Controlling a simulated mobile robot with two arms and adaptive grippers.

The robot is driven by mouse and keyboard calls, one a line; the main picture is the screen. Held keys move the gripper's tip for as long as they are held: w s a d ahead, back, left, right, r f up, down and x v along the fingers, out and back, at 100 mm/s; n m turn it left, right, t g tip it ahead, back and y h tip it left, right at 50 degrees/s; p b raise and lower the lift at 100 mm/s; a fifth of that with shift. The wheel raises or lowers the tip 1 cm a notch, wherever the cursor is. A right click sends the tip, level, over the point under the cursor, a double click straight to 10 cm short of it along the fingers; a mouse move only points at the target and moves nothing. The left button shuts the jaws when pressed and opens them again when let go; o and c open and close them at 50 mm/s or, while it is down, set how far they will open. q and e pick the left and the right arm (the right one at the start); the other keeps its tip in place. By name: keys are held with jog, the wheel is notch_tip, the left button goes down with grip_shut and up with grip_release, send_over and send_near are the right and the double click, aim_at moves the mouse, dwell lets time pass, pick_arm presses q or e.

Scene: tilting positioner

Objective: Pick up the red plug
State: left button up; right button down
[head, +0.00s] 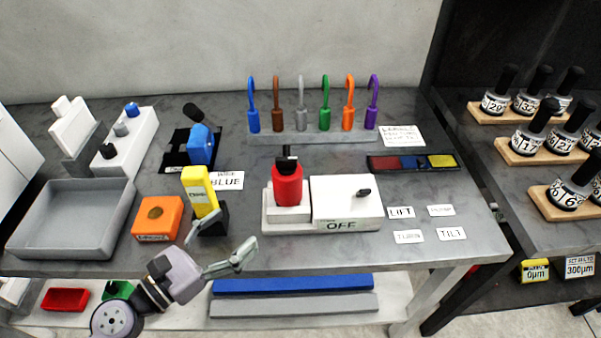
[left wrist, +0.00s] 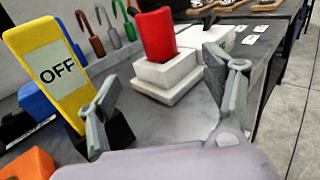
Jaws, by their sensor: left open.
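The red plug (head: 287,187) stands upright in a white block on the left part of a white unit (head: 345,197) marked OFF. A black piece shows above the plug in the head view. In the left wrist view the red plug (left wrist: 157,36) sits in its stepped white block (left wrist: 168,76), beyond and between my fingers. My left gripper (head: 236,231) is open and empty at the table's front edge, in front of and left of the plug, apart from it. Its two spread fingers also show in the left wrist view (left wrist: 163,85). My right gripper is not in view.
A yellow upright piece (head: 199,191) in a black base stands close to my left gripper, with an orange block (head: 158,218) to its left. A grey tray (head: 72,218) lies at far left. Coloured hooks stand on a grey rail (head: 312,137) behind. Label cards (head: 401,213) lie right.

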aim_at(277, 191)
pick_arm(q)
jog(key=p+x, duration=0.1)
jog(key=x, duration=0.1)
jog(key=p+x, duration=0.1)
jog(key=x, duration=0.2)
jog(key=p+x, duration=0.1)
jog(key=x, duration=0.2)
jog(key=shift+d+r, duration=0.1)
jog(key=shift+r, duration=0.2)
jog(key=shift+p+x, duration=0.4)
jog(key=shift+x, duration=0.7)
jog(key=shift+w+f, duration=0.15)
jog(key=shift+w+d+p, duration=0.25)
jog(key=shift+p, duration=0.05)
jog(key=x, duration=0.2)
jog(key=p+x, duration=0.1)
jog(key=shift+w+d+r, duration=0.2)
jog(key=shift+w+r, duration=0.1)
jog(key=shift+w, duration=0.05)
jog(key=shift+w+d+f, duration=0.1)
jog(key=shift+w+d, duration=0.2)
jog(key=shift+a, duration=0.1)
jog(key=c, duration=1.4)
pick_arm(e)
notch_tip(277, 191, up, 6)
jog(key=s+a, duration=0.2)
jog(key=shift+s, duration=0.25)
